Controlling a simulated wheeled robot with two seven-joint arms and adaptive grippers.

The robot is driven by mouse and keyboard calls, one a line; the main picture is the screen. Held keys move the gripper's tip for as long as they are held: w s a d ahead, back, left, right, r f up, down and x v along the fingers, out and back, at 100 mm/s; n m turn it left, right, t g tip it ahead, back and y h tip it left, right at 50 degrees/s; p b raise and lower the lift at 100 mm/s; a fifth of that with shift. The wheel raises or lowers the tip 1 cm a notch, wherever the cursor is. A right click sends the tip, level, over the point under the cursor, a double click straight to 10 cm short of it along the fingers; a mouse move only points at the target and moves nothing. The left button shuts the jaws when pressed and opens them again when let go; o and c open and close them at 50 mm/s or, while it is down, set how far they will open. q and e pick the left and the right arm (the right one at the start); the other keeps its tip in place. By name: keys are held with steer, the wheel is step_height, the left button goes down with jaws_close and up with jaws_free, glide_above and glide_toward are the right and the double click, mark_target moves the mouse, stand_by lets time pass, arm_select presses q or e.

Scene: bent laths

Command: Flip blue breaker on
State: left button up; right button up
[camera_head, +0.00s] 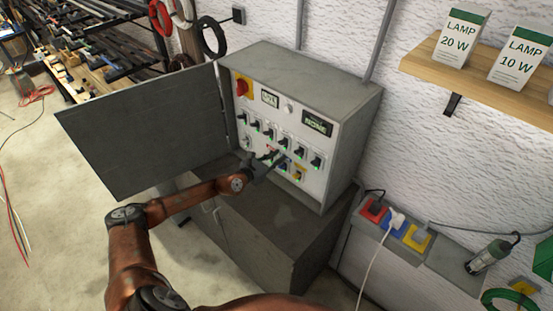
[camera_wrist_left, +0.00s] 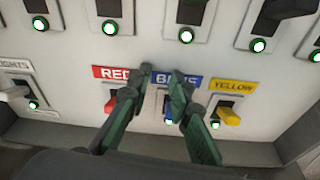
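The grey electrical cabinet (camera_head: 335,150) has a panel of switches facing me. In the left wrist view, the blue breaker (camera_wrist_left: 168,106) sits under its blue label (camera_wrist_left: 190,82) and is partly hidden by my fingers. My left gripper (camera_wrist_left: 161,74) reaches to the panel with its two dark green fingers apart, one on each side of the blue breaker. Whether they touch it, I cannot tell. In the head view my left gripper (camera_head: 277,160) is small at the lower switch row and partly covers it. My right gripper is not in view.
The red breaker (camera_wrist_left: 111,102) and yellow breaker (camera_wrist_left: 229,116) flank the blue one closely. The cabinet door (camera_head: 145,130) stands open at the left. Coloured sockets (camera_head: 419,238) with plugs are at the lower right. A shelf (camera_head: 480,85) holds two lamp boxes.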

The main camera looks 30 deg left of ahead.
arm_select(q)
steer(key=shift+o, duration=1.4)
steer(key=shift+s+d, duration=0.1)
steer(key=shift+d, duration=0.2)
steer(key=shift+a, duration=0.1)
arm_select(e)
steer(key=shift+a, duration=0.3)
arm_select(q)
steer(key=shift+f, duration=0.1)
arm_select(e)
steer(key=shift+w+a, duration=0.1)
arm_select(q)
steer(key=s+a+r+m, duration=0.2)
steer(key=s+r, duration=0.1)
steer(key=s, duration=0.8)
steer(key=shift+s+r, duration=0.25)
steer(key=shift+s, duration=0.05)
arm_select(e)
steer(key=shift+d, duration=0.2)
